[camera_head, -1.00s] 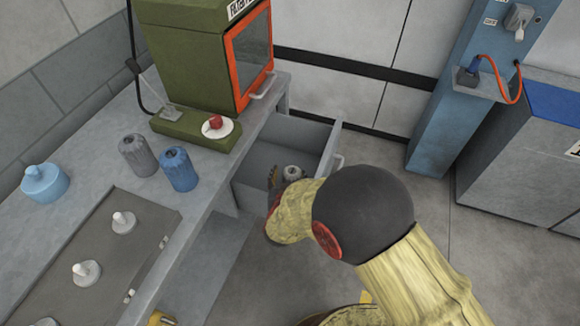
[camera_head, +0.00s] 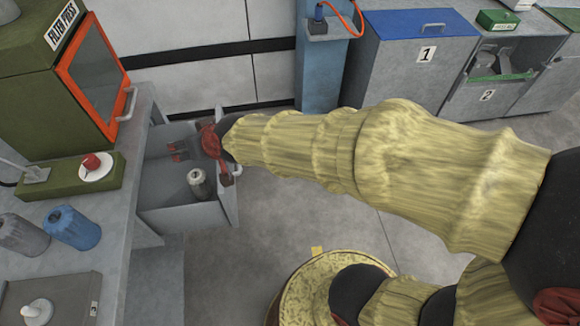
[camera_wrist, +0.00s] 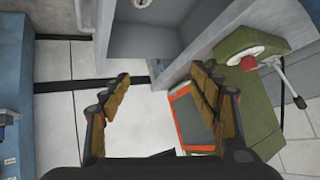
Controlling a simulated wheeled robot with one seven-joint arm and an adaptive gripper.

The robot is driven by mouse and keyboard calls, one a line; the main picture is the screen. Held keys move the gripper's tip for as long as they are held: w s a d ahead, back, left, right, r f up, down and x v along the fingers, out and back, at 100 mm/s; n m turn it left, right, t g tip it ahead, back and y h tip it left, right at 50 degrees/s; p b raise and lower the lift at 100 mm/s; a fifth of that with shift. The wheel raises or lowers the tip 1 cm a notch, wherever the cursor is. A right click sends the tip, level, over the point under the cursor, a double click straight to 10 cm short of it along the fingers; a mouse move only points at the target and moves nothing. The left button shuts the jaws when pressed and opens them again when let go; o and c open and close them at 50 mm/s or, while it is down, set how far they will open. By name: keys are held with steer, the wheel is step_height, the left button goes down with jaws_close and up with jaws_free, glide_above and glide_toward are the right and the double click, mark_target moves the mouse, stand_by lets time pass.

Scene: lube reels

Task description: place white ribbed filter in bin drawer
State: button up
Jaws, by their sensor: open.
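The white ribbed filter (camera_head: 197,183) stands upright in the open bin drawer (camera_head: 150,197), near its front side, in the head view. My gripper (camera_head: 178,151) is beyond the filter and apart from it, partly hidden by my wrist in that view. In the wrist view my gripper (camera_wrist: 165,90) has its two fingers spread wide with nothing between them. The drawer (camera_wrist: 150,42) shows at the top of the wrist view. A small pale piece at the top edge there may be the filter, but it is cut off.
A green filter press (camera_head: 45,80) with an orange-framed door stands left of the drawer. A blue ribbed filter (camera_head: 72,228) and a grey one (camera_head: 22,235) stand on the bench. A blue column (camera_head: 322,75) and cabinets stand behind my arm.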

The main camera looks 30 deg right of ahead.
steer(key=s+d+r+g+h, duration=0.1)
steer(key=s+d+r, duration=0.1)
steer(key=s+d, duration=0.5)
steer(key=s+d+r+g+h, duration=0.2)
steer(key=s+d, duration=0.6)
steer(key=s, duration=0.6)
steer(key=shift+v, duration=0.85)
steer(key=shift+w+r, duration=0.1)
steer(key=shift+r, duration=0.05)
